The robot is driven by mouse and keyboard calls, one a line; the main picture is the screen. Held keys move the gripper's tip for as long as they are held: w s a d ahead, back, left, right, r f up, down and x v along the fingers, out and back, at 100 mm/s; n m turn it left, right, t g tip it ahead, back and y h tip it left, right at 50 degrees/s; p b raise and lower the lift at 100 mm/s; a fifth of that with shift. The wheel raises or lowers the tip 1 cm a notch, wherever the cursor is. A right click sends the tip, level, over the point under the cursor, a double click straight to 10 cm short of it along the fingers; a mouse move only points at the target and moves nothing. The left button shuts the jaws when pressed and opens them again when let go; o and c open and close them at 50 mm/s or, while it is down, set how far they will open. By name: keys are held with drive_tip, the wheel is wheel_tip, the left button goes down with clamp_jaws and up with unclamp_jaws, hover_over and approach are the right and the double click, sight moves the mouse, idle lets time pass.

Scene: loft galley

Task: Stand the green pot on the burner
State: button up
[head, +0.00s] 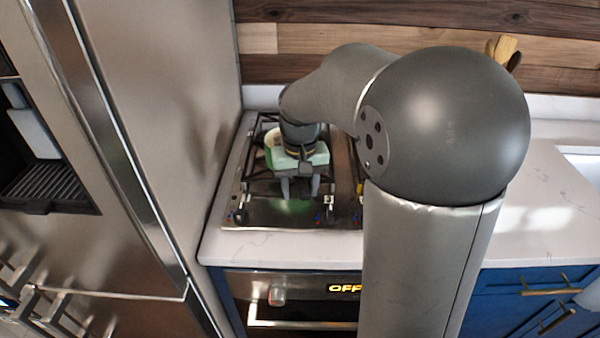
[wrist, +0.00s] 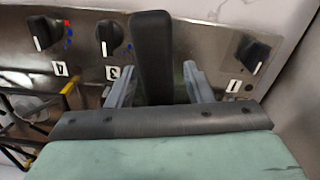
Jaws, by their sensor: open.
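The green pot (head: 269,154) is mostly hidden behind my gripper in the head view. My gripper (head: 300,188) points down above the cooktop's front left part. In the wrist view my gripper (wrist: 158,86) is open, with one finger on each side of a black handle (wrist: 152,50), apparently the pot's. The pot's body is hidden there.
Black grates (head: 258,130) cover the cooktop. Control knobs (wrist: 110,35) line its front edge. A tall steel fridge (head: 185,110) stands close on the left. A wood-plank wall (head: 285,40) rises behind. White counter (head: 540,175) lies clear to the right.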

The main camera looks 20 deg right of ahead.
wheel_tip(320, 180, up, 17)
drive_tip(key=s+a+f+n, duration=0.1)
drive_tip(key=s+a+f, duration=0.1)
drive_tip(key=s+f, duration=0.7)
drive_tip(key=s+a+f, duration=0.1)
drive_tip(key=s+f, duration=0.9)
drive_tip(key=shift+s+a+f+n, duration=0.3)
drive_tip(key=shift+s+a+n, duration=0.05)
drive_tip(key=shift+n, duration=0.05)
